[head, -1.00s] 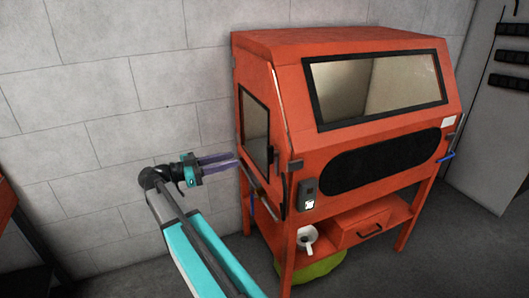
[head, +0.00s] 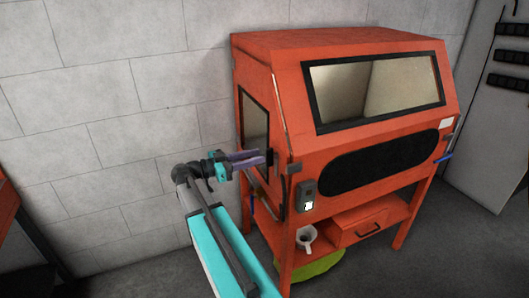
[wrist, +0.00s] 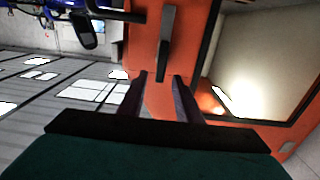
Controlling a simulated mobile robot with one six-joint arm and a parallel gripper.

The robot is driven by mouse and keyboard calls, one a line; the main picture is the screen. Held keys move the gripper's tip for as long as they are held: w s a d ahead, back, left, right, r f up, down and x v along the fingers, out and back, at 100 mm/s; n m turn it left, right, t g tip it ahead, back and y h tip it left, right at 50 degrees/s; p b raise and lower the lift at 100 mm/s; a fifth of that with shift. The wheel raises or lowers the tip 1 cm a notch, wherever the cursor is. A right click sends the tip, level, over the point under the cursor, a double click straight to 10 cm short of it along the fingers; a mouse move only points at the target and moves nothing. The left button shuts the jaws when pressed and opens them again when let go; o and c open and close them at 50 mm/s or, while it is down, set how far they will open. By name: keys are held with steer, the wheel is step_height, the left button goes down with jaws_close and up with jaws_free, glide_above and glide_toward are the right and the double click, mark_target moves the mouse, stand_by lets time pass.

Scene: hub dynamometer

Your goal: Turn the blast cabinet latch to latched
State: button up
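The orange blast cabinet (head: 345,150) stands against the wall, with a windowed door on its left side. The latch handle (wrist: 166,45) is a dark narrow bar on an orange face in the wrist view. Its near end appears between my fingertips; I cannot tell if they touch it. My gripper (head: 270,157) is at the side door's front edge in the head view, its purple fingers pointing right. In the wrist view my gripper (wrist: 161,76) is open, with a clear gap between its fingers. In the head view my fingers partly cover the latch area.
A dark control box (head: 307,196) is on the cabinet's front left corner. A green rounded thing (head: 320,264) lies below. The block wall (head: 110,110) is bare at left.

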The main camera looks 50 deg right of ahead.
mark_target(273, 156)
steer(key=shift+p+x, duration=0.6)
steer(key=shift+x, duration=1.55)
jaws_close()
